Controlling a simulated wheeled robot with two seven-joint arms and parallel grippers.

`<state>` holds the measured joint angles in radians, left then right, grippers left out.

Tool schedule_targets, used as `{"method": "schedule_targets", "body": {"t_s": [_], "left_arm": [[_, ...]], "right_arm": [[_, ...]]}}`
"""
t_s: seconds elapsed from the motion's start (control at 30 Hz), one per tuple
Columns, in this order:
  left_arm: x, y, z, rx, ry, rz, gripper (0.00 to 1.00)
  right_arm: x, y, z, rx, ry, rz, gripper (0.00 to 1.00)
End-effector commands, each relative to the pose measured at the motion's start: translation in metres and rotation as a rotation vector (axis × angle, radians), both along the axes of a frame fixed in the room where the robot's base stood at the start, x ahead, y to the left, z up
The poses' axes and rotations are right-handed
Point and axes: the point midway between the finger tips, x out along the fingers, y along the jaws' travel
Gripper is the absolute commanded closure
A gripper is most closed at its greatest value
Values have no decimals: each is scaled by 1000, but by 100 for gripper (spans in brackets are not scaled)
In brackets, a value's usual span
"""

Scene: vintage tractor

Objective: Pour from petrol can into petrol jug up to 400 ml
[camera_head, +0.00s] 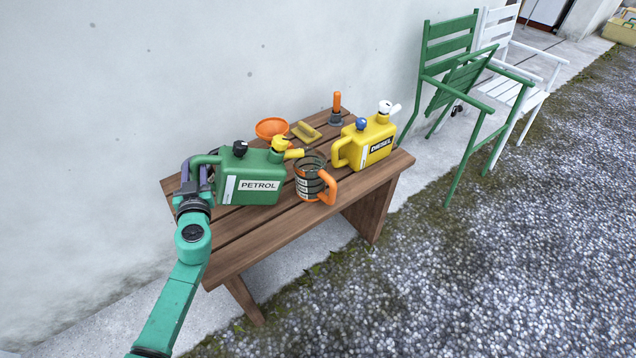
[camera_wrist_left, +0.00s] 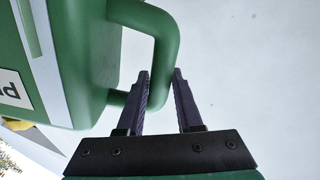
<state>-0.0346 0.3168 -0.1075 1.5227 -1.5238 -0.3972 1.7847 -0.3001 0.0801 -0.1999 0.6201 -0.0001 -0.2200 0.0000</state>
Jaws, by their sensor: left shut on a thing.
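The green petrol can (camera_head: 252,180) with a "PETROL" label stands near upright at the bench's left end, its yellow spout pointing right. I cannot tell whether its base touches the bench. My left gripper (camera_head: 196,172) is shut on the can's handle; in the left wrist view its dark fingers (camera_wrist_left: 161,85) lie on both sides of the green handle (camera_wrist_left: 168,45). The clear petrol jug (camera_head: 307,178), with dark bands and an orange handle, stands right of the can. The can's spout end is near the jug's rim. Liquid in the jug cannot be made out. My right gripper is out of view.
The wooden bench (camera_head: 250,240) stands against a pale wall. A yellow diesel can (camera_head: 366,145) stands right of the jug. An orange funnel (camera_head: 271,128), a yellow sponge-like block (camera_head: 306,132) and an orange-handled tool (camera_head: 337,107) lie behind. Green (camera_head: 447,50) and white chairs stand farther right.

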Motion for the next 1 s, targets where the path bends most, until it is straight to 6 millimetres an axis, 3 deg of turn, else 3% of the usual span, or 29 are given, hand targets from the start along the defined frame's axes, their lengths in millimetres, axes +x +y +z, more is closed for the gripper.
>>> {"method": "schedule_targets", "body": {"t_s": [1.0], "left_arm": [[2,-3,26,65,16,1,100]], "right_arm": [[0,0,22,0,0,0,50]]}}
